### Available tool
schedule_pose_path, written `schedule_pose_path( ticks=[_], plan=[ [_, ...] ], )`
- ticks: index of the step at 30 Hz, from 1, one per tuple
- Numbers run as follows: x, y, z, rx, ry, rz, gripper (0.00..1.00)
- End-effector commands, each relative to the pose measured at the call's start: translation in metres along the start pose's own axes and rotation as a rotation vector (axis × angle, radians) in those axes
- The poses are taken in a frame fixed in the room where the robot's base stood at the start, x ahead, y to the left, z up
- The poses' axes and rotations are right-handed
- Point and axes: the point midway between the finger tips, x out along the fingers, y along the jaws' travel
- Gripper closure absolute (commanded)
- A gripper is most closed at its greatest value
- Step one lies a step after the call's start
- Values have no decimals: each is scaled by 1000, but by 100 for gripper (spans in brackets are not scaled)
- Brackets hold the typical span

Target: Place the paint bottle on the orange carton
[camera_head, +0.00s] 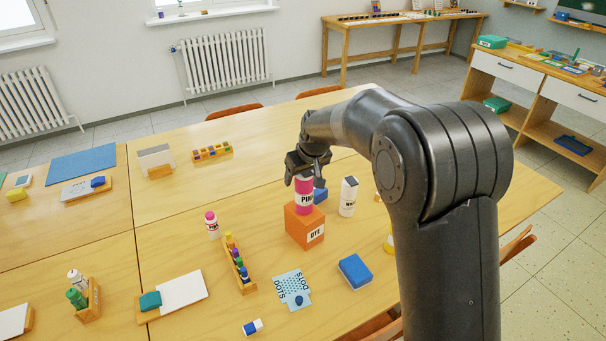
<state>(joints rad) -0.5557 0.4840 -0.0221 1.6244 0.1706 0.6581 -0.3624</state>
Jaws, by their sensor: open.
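The paint bottle (303,197), pink with a white label reading "PIN", stands upright on top of the orange carton (304,230), which is marked "DYE". My gripper (304,180) is just above and around the bottle's top, with its jaws open. The fingers partly hide the bottle's upper end, and I cannot tell whether they touch it. A second, smaller pink-capped bottle (212,223) stands on the table to the left of the carton.
A white bottle (348,197) stands close right of the carton, with a blue item (320,195) behind. A wooden rack of small bottles (239,264) is to the left. A blue sponge (355,271) and a dotted card (291,289) lie in front. Clear table lies behind.

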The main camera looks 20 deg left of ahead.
Motion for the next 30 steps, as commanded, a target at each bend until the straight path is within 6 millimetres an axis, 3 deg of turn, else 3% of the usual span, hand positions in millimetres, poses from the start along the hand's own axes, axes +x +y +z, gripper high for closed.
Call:
schedule_pose_path(
  ticks=[7, 21, 30],
  plan=[
    [-17, 0, -2, 0, 3, 0, 30],
    [-108, 0, -2, 0, 2, 0, 30],
    [-124, 0, -1, 0, 0, 0, 30]
  ],
)
